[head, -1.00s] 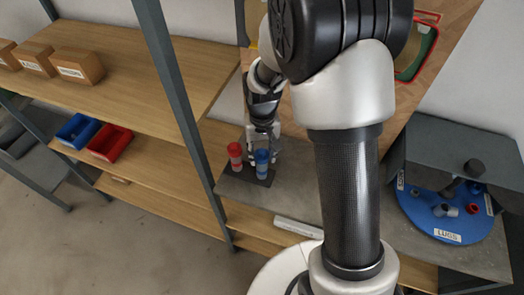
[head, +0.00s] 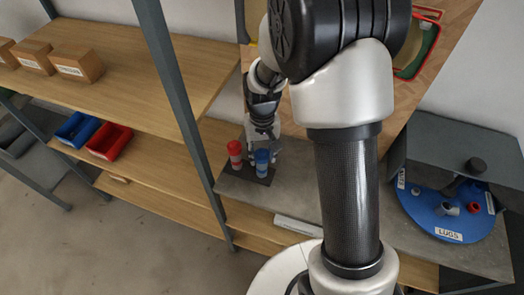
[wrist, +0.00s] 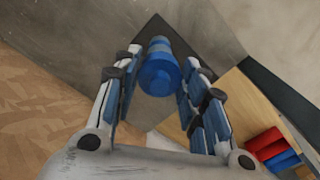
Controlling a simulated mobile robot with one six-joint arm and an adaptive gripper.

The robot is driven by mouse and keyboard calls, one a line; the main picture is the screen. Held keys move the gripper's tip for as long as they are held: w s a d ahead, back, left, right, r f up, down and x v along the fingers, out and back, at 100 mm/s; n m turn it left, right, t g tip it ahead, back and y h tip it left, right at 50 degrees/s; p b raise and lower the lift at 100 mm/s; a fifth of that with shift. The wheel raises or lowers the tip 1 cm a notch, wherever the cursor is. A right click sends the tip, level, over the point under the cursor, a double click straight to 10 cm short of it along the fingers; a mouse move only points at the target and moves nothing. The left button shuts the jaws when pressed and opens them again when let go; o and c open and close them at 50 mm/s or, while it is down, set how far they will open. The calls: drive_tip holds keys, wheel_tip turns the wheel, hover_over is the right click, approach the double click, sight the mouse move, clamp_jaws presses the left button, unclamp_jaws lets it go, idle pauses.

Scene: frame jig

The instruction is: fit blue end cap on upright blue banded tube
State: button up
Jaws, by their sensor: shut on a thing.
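The blue end cap (wrist: 160,76) is between the two fingers of my gripper (wrist: 160,72) in the wrist view, which are shut on it. More blue shows just beyond it, in line with it. The upright blue banded tube (head: 262,162) stands on a dark pad (head: 246,177) in the head view. My gripper (head: 264,140) is at the top of this tube, with its fingers partly behind it. The cap cannot be told apart from the tube there, and whether it is seated is unclear.
A red tube (head: 235,154) stands on the pad, left of the blue one. A blue turntable (head: 425,215) with small parts is at right. A blue bin (head: 77,130) and a red bin (head: 109,142) sit on the left shelf. Bench room right of the pad is clear.

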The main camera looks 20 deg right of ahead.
drive_tip(key=o, duration=0.8)
drive_tip(key=shift+c, duration=0.2)
wheel_tip(320, 180, up, 12)
idle(0.6)
drive_tip(key=s+r+t+b, duration=0.2)
drive_tip(key=s+r, duration=0.1)
drive_tip(key=s, duration=0.7)
drive_tip(key=s+r+n+t+b, duration=0.1)
drive_tip(key=s+r+t+b, duration=0.1)
drive_tip(key=s, duration=0.9)
drive_tip(key=shift+s+r+t, duration=0.2)
drive_tip(key=shift+r+t, duration=0.1)
drive_tip(key=shift+r, duration=0.45)
